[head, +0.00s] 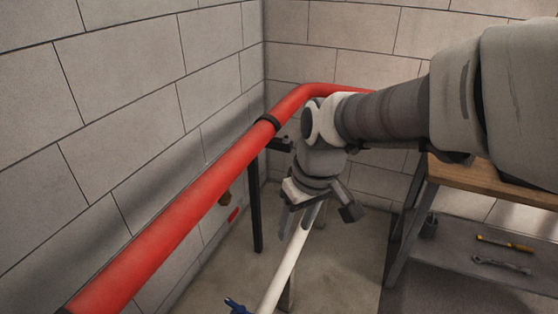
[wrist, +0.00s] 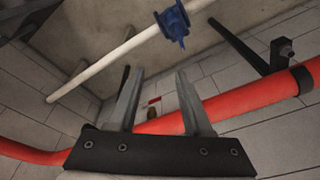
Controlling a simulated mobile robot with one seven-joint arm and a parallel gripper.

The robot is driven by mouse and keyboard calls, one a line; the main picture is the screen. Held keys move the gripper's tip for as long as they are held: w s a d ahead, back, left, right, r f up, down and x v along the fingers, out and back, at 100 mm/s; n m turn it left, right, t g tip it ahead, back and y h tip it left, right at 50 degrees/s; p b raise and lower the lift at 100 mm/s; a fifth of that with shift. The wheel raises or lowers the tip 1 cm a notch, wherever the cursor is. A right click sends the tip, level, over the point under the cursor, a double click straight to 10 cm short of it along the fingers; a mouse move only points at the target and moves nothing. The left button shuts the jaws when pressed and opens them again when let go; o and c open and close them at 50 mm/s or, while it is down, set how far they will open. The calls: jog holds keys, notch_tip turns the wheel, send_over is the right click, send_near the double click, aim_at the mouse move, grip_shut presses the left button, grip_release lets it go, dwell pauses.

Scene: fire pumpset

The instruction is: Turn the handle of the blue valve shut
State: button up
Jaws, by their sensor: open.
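The blue valve (head: 236,305) shows only in part at the bottom edge of the head view, beside the white pipe (head: 281,272). In the wrist view the blue valve (wrist: 174,23) sits on the white pipe (wrist: 110,56) near the top edge. Its handle's exact angle is hard to make out. My gripper (head: 316,214) is over the far stretch of the white pipe in the head view, well beyond the valve. In the wrist view my gripper (wrist: 158,76) is open, with its fingers apart and empty. The valve is beyond the fingertips, untouched.
A thick red pipe (head: 190,210) runs along the left wall, held by dark supports (head: 255,205). A workbench (head: 480,182) with a wooden top stands at the right. A screwdriver (head: 504,242) and wrench (head: 501,264) lie on its lower shelf.

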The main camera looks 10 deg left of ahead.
jog(key=w+a+f+n+g+b, duration=0.15)
jog(key=a+f+b, duration=0.25)
jog(key=a+f, duration=0.45)
jog(key=n+h+b, duration=0.2)
jog(key=n+b, duration=0.2)
send_near(241, 309)
notch_tip(241, 309, down, 9)
jog(key=b, duration=0.5)
jog(key=shift+d+r, duration=0.1)
jog(key=shift+r, duration=0.1)
grip_shut()
